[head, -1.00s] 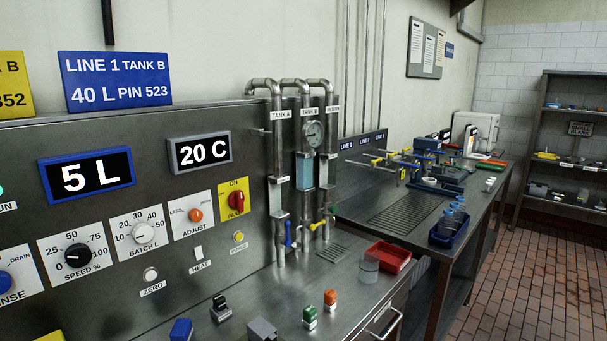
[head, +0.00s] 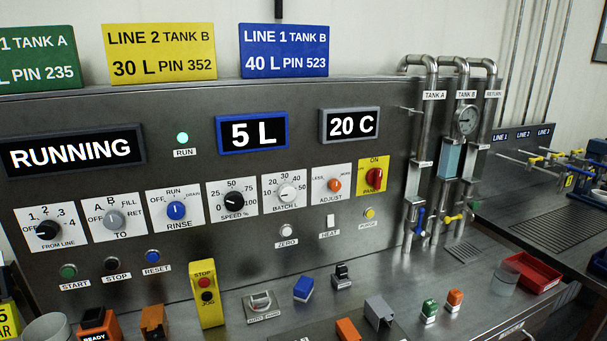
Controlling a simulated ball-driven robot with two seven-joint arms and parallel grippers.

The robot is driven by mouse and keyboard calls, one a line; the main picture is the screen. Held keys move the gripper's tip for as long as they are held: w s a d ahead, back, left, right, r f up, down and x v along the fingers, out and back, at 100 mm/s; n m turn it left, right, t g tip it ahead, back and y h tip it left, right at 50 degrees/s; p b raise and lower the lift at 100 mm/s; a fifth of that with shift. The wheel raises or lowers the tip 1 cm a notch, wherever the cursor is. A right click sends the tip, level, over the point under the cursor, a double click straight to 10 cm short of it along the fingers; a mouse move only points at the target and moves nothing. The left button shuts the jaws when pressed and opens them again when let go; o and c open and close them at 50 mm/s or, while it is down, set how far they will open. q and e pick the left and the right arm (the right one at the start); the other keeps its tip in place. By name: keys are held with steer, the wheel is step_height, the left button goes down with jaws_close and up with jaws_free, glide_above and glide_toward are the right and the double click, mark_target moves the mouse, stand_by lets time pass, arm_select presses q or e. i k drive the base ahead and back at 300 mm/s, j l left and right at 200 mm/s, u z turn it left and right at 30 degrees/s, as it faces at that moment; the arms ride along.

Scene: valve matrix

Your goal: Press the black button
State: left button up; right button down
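A round black button (head: 112,264) sits on the steel control panel (head: 330,180) at the lower left, above a label reading STOP. It stands between the green START button (head: 68,271) and the blue RESET button (head: 153,256). A yellow box (head: 197,318) on the bench top carries a red button (head: 205,282) under the word STOP and a second dark button (head: 208,296) above the word JOG. Neither of my grippers shows in the head view.
Dials line the panel above the buttons. An orange block (head: 153,321), a blue block (head: 303,288) and a grey block (head: 379,311) stand on the bench. A red tray (head: 534,272) lies at right.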

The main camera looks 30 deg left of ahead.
mark_target(110, 264)
steer(key=u, duration=2.05)
